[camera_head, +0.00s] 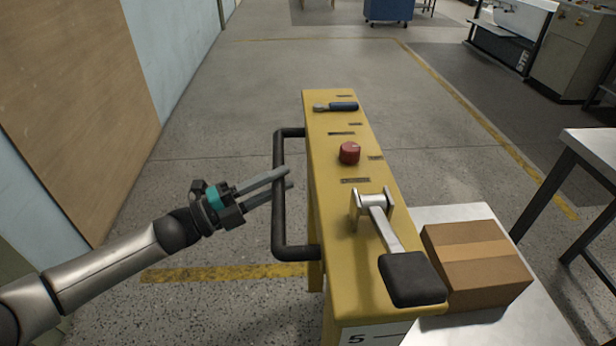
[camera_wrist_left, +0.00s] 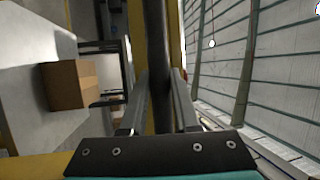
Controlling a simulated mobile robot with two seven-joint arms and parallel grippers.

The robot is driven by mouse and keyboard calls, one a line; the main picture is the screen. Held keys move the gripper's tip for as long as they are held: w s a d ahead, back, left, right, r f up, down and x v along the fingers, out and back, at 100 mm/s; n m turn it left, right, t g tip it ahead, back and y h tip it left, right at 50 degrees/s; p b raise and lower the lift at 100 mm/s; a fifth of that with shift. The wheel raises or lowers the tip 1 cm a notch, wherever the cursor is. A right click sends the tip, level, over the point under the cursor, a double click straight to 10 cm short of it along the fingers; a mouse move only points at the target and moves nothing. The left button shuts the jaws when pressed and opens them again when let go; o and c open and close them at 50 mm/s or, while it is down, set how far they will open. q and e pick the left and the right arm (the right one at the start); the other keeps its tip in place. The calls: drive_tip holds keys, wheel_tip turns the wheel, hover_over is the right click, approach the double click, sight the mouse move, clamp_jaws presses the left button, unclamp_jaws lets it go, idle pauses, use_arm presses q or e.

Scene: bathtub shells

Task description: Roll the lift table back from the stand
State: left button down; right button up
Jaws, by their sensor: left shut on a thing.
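The lift table has a yellow column (camera_head: 330,215) with a red knob (camera_head: 349,153), a silver lever with a black pedal-like pad (camera_head: 412,279) and a black push handle (camera_head: 279,215) on its left side. Its pale platform (camera_head: 450,214) lies to the right. My left gripper (camera_head: 287,178) is shut on the handle's long bar. In the left wrist view the dark bar (camera_wrist_left: 157,60) runs between the two fingers (camera_wrist_left: 158,105). A stand with a light top and dark legs (camera_head: 595,150) is at the right edge, with a gap visible. My right gripper is out of view.
A cardboard box (camera_head: 475,262) sits on the platform. A brown panel and wall (camera_head: 75,110) rise at the left. Speckled floor (camera_head: 230,120) with yellow lines is clear beyond and left of the column.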

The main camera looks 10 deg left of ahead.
use_arm(q)
drive_tip(key=shift+s+a+r, duration=0.15)
drive_tip(key=shift+a, duration=0.5)
drive_tip(key=shift+s+a+r, duration=0.1)
drive_tip(key=shift+a, duration=0.55)
drive_tip(key=c, duration=1)
unclamp_jaws()
drive_tip(key=shift+c, duration=0.2)
drive_tip(key=o, duration=0.4)
drive_tip(key=shift+f, duration=0.1)
drive_tip(key=shift+d, duration=0.1)
